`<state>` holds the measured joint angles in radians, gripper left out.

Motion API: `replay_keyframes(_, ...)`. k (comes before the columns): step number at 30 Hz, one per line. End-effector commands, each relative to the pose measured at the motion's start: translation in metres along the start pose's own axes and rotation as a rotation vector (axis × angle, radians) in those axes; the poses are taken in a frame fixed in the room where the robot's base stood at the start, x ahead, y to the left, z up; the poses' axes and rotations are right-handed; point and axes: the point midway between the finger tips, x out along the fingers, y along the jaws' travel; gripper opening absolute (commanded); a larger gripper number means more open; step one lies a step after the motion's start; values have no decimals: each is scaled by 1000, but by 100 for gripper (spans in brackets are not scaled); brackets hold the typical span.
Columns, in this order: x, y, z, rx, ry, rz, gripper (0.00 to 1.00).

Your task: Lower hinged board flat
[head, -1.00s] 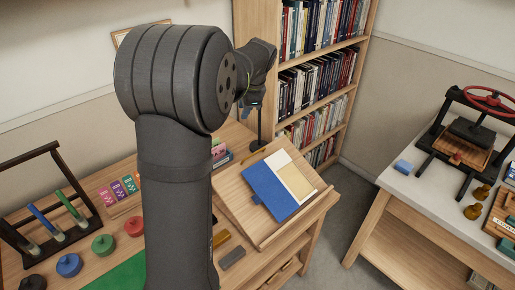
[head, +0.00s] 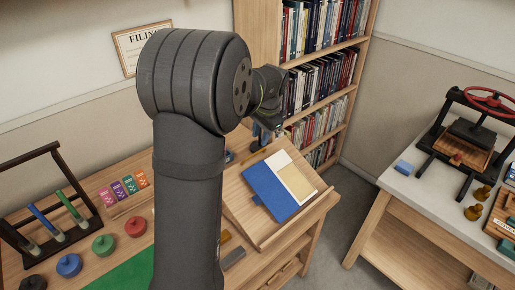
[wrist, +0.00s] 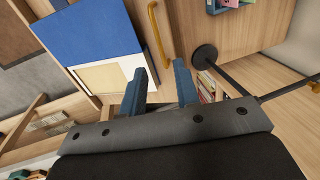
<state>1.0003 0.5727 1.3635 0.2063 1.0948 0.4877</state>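The hinged board (head: 238,193) is light wood and stands tilted on the desk, its low edge with a ledge toward the front right. A blue folder or book with white and cream parts (head: 268,188) lies on it; it also shows in the wrist view (wrist: 85,35). A curved brass handle (wrist: 158,32) shows beside it in the wrist view. My gripper (head: 270,140) is at the board's upper edge. In the wrist view its two blue fingers (wrist: 160,70) are apart, with the handle's near end appearing between or just beyond the tips. Contact cannot be told.
A black round stand base with a rod (wrist: 205,55) is close right of the fingers in the wrist view. A bookcase (head: 320,100) stands behind the board. Coloured stamps (head: 104,245) and a tube rack (head: 45,215) are at left. A press (head: 470,135) stands on the right table.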

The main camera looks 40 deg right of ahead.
Motion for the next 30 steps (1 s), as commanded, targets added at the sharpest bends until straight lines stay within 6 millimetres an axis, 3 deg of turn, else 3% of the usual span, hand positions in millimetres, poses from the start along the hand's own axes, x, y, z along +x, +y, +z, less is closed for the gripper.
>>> replay_keyframes(3,27,0,1,0,-4,2,29)
replay_keyframes(10,59,0,0,1,-2,1,29)
replay_keyframes(23,68,0,0,1,0,0,29)
replay_keyframes(27,68,0,0,0,0,0,1)
replay_keyframes(30,68,0,0,0,0,0,0)
